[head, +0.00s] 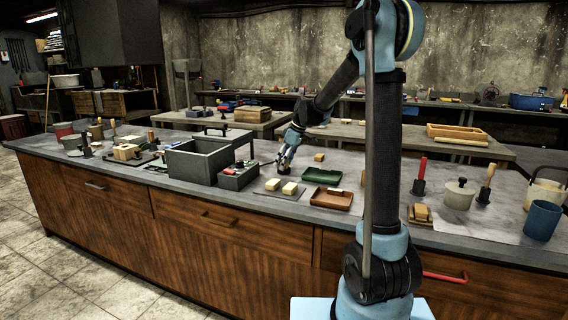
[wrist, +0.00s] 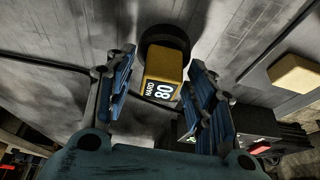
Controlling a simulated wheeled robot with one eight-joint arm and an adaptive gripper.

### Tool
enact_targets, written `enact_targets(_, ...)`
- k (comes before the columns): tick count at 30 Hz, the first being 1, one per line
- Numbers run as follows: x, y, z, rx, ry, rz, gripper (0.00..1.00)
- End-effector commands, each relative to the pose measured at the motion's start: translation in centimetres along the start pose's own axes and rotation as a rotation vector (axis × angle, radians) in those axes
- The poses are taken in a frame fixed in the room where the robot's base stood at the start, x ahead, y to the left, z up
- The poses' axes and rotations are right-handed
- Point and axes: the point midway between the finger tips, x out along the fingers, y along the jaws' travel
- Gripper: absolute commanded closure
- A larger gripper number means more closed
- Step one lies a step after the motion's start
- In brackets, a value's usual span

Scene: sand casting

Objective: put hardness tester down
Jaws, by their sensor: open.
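The hardness tester (wrist: 164,68) shows in the wrist view as a yellow block with a black "HARD 80" label and a dark round part at its far end. It appears to stand on the grey worktop. My gripper (wrist: 161,75) is open, with one blue finger on each side of the tester and visible gaps between them. In the head view my gripper (head: 284,160) is low over the bench, behind the pale blocks and left of the green tray. The tester cannot be made out clearly there.
A grey open box (head: 198,162) and a dark caddy (head: 238,177) stand left of my gripper. A green tray (head: 322,175) and a brown tray (head: 331,199) lie to the right. A pale block (wrist: 297,73) lies right in the wrist view.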

Motion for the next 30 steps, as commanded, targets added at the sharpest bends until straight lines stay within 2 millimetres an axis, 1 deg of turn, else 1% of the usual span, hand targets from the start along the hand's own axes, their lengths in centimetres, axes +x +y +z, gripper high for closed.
enact_targets(5, -0.4, 0.0, -0.2, 0.0, 0.0, 0.0, 0.5)
enact_targets(8, -1.4, 0.0, -0.3, 0.001, 0.0, 0.0, 0.5)
enact_targets(11, -3.0, 0.0, -0.2, 0.001, 0.0, 0.0, 0.5)
enact_targets(15, -5.8, 0.0, -0.2, 0.001, 0.0, 0.001, 0.5)
enact_targets(21, -9.5, 0.0, -0.2, 0.001, 0.0, 0.0, 0.5)
enact_targets(25, -11.3, 0.0, -0.2, 0.001, 0.0, 0.0, 0.5)
enact_targets(30, -12.5, 0.0, -0.3, 0.0, 0.0, 0.0, 0.5)
